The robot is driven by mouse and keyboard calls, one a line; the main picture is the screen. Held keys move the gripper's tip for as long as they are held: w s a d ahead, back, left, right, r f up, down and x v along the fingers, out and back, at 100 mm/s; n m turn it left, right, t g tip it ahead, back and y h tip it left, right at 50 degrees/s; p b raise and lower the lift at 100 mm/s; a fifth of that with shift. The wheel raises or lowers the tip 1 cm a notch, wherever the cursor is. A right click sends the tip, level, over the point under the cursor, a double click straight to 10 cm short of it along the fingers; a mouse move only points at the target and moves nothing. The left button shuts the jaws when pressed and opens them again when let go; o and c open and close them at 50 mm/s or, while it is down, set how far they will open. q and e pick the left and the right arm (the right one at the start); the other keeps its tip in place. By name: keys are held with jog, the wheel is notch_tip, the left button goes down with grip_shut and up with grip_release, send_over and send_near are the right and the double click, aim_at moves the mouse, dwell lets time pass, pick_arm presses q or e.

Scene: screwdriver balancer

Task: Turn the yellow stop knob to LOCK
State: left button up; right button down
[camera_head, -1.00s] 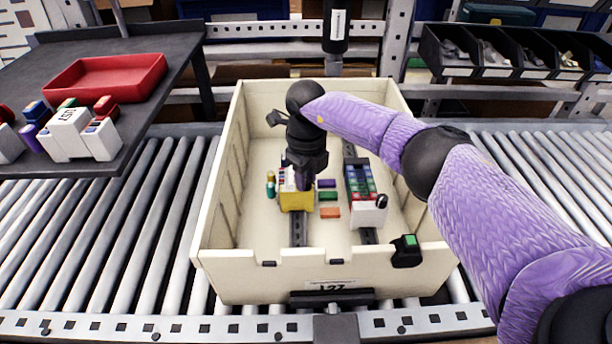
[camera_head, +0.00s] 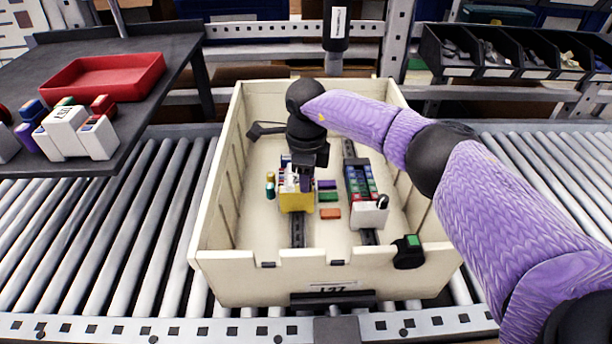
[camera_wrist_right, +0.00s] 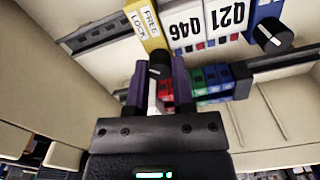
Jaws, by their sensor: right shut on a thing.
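The yellow stop (camera_head: 297,203) sits on the left rail inside the cream crate (camera_head: 225,250). In the right wrist view the yellow stop (camera_wrist_right: 146,27) carries the labels FREE and LOCK. Its black knob (camera_wrist_right: 158,71) is between the two purple fingers of my right gripper (camera_wrist_right: 157,82). The fingers are shut on the knob, and I cannot tell which label the knob points to. In the head view my right gripper (camera_head: 305,184) reaches down over the yellow stop and hides part of it. My left gripper is not in view.
A second rail holds coloured modules (camera_head: 361,180) and a white end block (camera_head: 369,214) to the right. Small loose blocks, one orange (camera_head: 331,213), lie between the rails. A red tray (camera_head: 105,78) stands on the side table.

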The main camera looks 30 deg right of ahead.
dwell(0.3)
jog(key=shift+c, duration=2.2)
grip_release()
jog(key=shift+r, duration=0.1)
